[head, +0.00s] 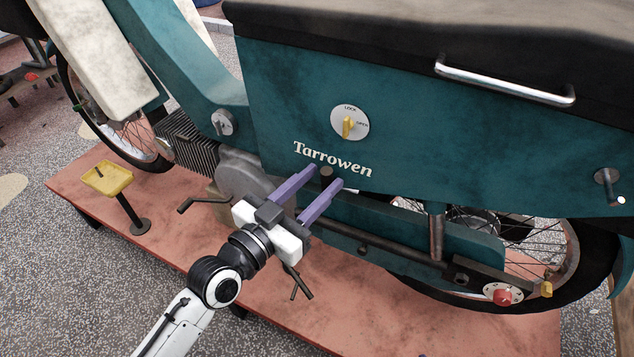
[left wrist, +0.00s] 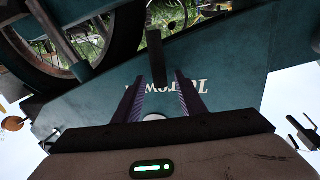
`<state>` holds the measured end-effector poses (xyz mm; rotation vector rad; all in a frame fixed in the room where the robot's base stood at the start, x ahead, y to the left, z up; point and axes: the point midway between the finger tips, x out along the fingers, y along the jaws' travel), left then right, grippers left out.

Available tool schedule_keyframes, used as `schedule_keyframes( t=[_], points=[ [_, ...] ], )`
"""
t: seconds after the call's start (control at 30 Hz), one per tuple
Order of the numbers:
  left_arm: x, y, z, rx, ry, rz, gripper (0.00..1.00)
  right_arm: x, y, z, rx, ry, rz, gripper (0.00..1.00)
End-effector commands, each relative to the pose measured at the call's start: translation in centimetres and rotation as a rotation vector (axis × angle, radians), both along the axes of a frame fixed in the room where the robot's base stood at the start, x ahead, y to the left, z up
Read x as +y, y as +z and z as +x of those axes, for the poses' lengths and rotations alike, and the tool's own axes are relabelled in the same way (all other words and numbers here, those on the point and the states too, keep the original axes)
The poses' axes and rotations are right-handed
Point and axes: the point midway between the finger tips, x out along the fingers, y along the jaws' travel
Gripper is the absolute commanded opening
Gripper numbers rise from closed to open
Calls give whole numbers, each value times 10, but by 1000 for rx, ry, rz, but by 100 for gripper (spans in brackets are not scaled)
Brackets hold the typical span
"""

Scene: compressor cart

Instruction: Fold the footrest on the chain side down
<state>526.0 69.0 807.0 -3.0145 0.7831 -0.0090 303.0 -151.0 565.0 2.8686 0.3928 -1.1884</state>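The teal machine marked "Tarrowen" (head: 420,130) stands on a reddish platform. My left gripper (head: 325,175) is at its lower side panel, just below the lettering, with its two purple fingers apart. A small dark round end (head: 326,171) shows between the fingertips; it looks like the tip of the footrest. In the left wrist view, which is upside down, a dark bar (left wrist: 156,55), likely the raised footrest, reaches between the open fingers (left wrist: 160,80) with gaps on both sides. Its pivot is not clear in either view. My right gripper is not in view.
A yellow-topped stand (head: 107,178) is on the platform (head: 85,210) at left. A dark crank or pedal (head: 298,285) hangs below my gripper. A long dark bar (head: 385,250) runs right toward the rear wheel (head: 555,265) and a red knob (head: 502,296).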

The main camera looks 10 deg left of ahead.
Motion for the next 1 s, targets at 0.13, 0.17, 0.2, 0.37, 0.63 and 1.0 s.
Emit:
schedule_keyframes(
  t=[0.13,0.17,0.2,0.37,0.63,1.0],
  points=[
    [0,0,0,0,0,0,37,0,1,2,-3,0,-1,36],
    [0,0,0,0,0,0,37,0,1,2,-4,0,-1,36],
    [0,0,0,0,0,0,37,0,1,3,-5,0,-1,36],
    [0,0,0,0,0,0,12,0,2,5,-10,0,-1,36],
    [0,0,0,-1,1,0,0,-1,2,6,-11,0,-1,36],
    [2,-15,-8,-112,-2,-33,0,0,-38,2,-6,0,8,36]
  ],
)
